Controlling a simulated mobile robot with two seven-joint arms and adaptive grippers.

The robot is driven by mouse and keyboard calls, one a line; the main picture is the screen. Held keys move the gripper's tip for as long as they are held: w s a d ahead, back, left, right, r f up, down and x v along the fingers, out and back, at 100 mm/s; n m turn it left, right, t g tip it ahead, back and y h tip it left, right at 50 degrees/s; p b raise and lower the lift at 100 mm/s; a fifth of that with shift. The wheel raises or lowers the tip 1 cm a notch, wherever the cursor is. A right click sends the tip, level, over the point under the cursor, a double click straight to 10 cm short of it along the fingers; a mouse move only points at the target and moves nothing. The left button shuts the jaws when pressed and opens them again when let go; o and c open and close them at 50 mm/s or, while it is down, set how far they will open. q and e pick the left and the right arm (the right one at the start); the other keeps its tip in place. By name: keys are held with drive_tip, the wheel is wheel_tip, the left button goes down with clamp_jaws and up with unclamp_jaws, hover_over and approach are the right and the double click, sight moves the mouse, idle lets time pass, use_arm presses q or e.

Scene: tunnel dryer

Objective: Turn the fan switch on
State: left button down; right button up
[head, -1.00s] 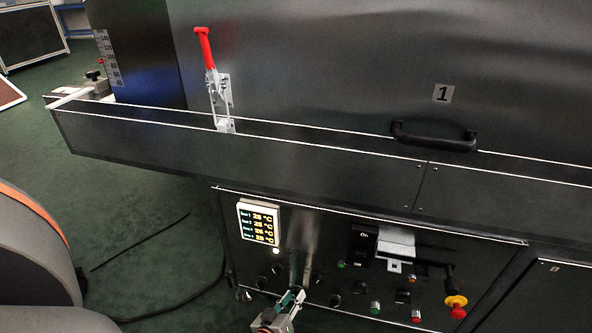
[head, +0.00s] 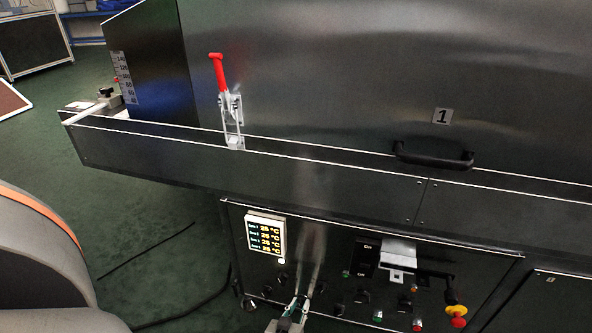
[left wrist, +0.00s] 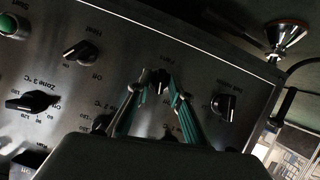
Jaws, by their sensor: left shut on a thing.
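The fan switch (left wrist: 160,82) is a small dark rotary knob on the metal control panel, seen between my left gripper's fingertips in the left wrist view. My left gripper (left wrist: 158,86) is shut on it, with one green-and-grey finger on each side. In the head view my left gripper (head: 302,302) reaches the lower left part of the control panel (head: 325,235). The fingers hide much of the knob, and I cannot tell its setting. My right gripper is not in view.
Other dark knobs sit close by, one labelled Heat (left wrist: 82,50), one labelled Zone 3 (left wrist: 33,103) and one on the right (left wrist: 224,105). A lit temperature display (head: 265,235) is above the gripper. A red-and-yellow emergency button (head: 457,314) is at the panel's right.

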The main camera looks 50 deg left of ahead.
use_arm(q)
drive_tip(key=shift+m, duration=0.3)
drive_tip(key=c, duration=2.1)
unclamp_jaws()
drive_tip(key=shift+c, duration=0.2)
